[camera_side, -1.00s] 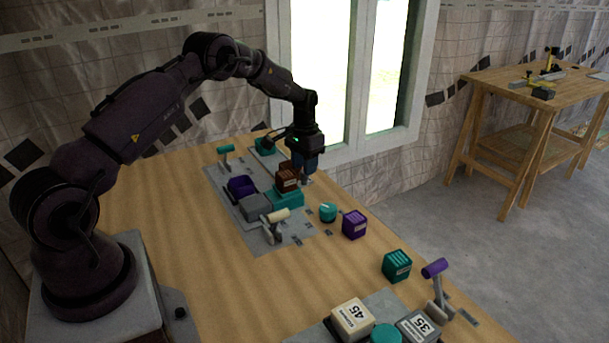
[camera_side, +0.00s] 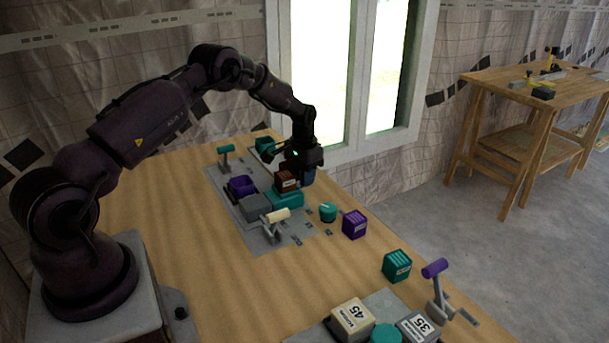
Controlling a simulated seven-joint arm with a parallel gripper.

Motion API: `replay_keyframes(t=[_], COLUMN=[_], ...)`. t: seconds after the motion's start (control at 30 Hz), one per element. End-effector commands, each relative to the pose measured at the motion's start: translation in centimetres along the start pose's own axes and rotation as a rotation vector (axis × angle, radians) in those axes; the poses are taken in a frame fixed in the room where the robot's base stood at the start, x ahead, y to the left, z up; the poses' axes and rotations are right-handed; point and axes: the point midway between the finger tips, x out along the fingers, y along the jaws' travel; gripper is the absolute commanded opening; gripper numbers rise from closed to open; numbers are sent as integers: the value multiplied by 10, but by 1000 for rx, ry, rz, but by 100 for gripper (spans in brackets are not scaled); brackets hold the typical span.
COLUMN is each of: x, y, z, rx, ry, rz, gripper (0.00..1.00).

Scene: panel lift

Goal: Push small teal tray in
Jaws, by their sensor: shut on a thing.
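The small teal tray (camera_side: 286,199) sits on the grey panel, at its right side and beside a grey block (camera_side: 256,207). A dark brown block (camera_side: 287,182) stands at the tray's far side; I cannot tell whether it is in the tray or behind it. My gripper (camera_side: 307,178) is low at the right far end of the tray, close beside the brown block. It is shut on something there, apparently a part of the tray. Its fingertips and the exact contact are hidden.
The grey panel (camera_side: 232,192) also carries a purple open tray (camera_side: 241,187), a teal-handled lever (camera_side: 226,150) and a cream-handled lever (camera_side: 274,219). A teal knob (camera_side: 327,212), a purple cube (camera_side: 354,224) and a teal cube (camera_side: 397,266) stand to the right. The left table area is clear.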

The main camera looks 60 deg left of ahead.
Motion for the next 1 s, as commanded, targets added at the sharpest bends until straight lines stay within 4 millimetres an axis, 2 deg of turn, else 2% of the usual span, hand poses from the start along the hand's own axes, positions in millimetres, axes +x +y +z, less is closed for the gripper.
replay_keyframes(t=[0.5, 0.67, 0.97, 1.0], x=[-1, -1, -1, -1], y=[-17, -19, -20, -20], z=[79, 90, 93, 93], rx=[-3, -2, -3, -3], ry=[-2, -1, -9, -10], rz=[0, -1, -1, 0], gripper=[0, 0, 0, 32])
